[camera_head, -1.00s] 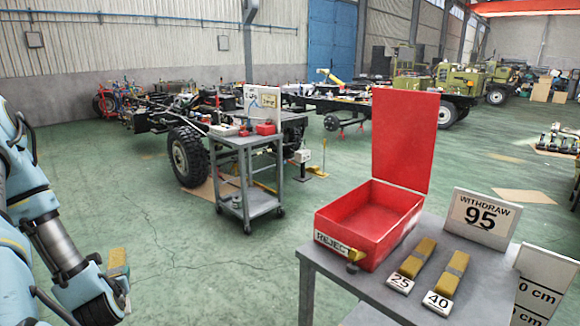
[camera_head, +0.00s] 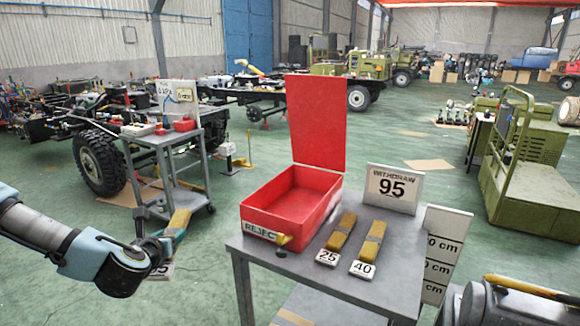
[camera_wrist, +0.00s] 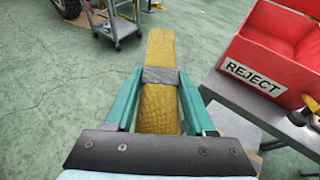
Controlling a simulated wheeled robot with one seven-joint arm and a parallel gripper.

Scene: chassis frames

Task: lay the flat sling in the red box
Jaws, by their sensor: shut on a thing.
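My gripper (camera_head: 166,243) is shut on a yellow folded flat sling (camera_head: 178,222), held to the left of the table and apart from it. In the wrist view the sling (camera_wrist: 160,50) stands out beyond the fingers (camera_wrist: 158,95), with a grey band between them. A small tag near the gripper in the head view has digits I cannot read surely. The red box (camera_head: 262,218), marked REJECT, stands open on the table with its lid (camera_head: 315,122) upright at the back. Its visible inside looks empty. The box also shows at the right of the wrist view (camera_wrist: 262,60).
Two yellow slings, tagged 25 (camera_head: 342,232) and 40 (camera_head: 373,238), lie right of the box on the grey table (camera_head: 300,277). A sign (camera_head: 393,187) reads WITHDRAW 95. A grey trolley (camera_head: 168,160) stands behind.

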